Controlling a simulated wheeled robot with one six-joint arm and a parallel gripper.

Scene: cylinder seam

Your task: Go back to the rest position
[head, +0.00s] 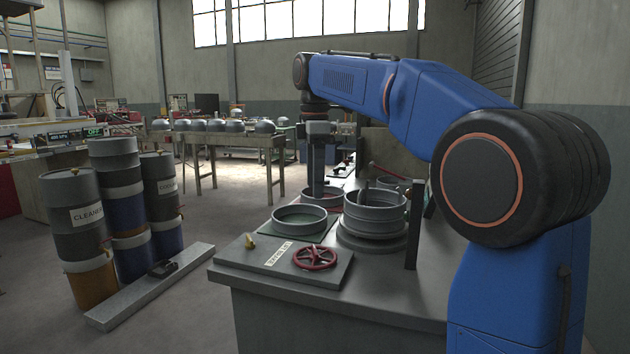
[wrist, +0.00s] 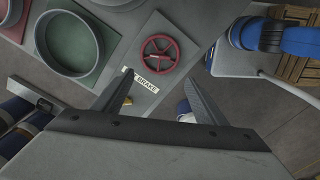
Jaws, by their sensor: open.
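Between and beyond the fingers there, a plate carries a "BRAKE" label and a red handwheel (wrist: 159,54). The handwheel also shows on the front plate of the bench in the head view (head: 314,257). The exact height of the fingertips above the bench is hard to tell.
An open ring (head: 299,219) lies on a green pad. A taller ring stack (head: 374,213) stands on a round base beside a dark upright post (head: 412,232).

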